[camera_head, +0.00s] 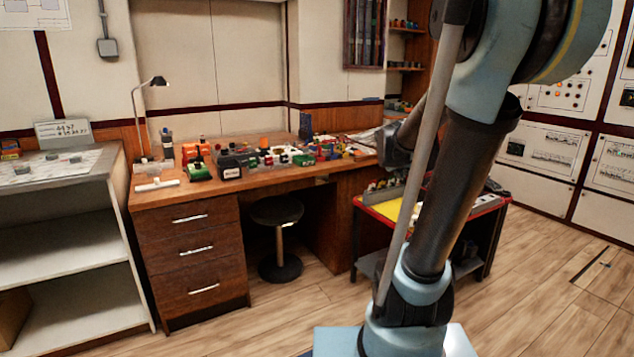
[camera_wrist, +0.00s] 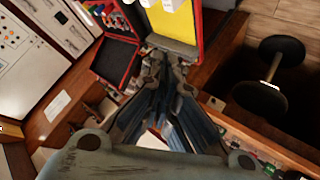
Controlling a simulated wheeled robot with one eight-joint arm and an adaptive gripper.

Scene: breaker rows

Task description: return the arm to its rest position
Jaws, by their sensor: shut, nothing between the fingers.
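My gripper (camera_wrist: 163,62) shows in the wrist view, its fingers closed together with nothing between them. Beyond its tips is the yellow top (camera_wrist: 188,25) of a red-edged cart. In the head view my arm (camera_head: 450,190) rises from its blue base at the lower right and bends at the top, out of frame.
A wooden desk (camera_head: 150,197) with many small parts stands at centre left, a stool (camera_head: 278,212) in its knee space. The yellow-topped cart (camera_head: 384,209) stands behind my arm. White shelves (camera_head: 65,245) are at left, wall panels (camera_head: 545,148) at right. Floor at lower right is clear.

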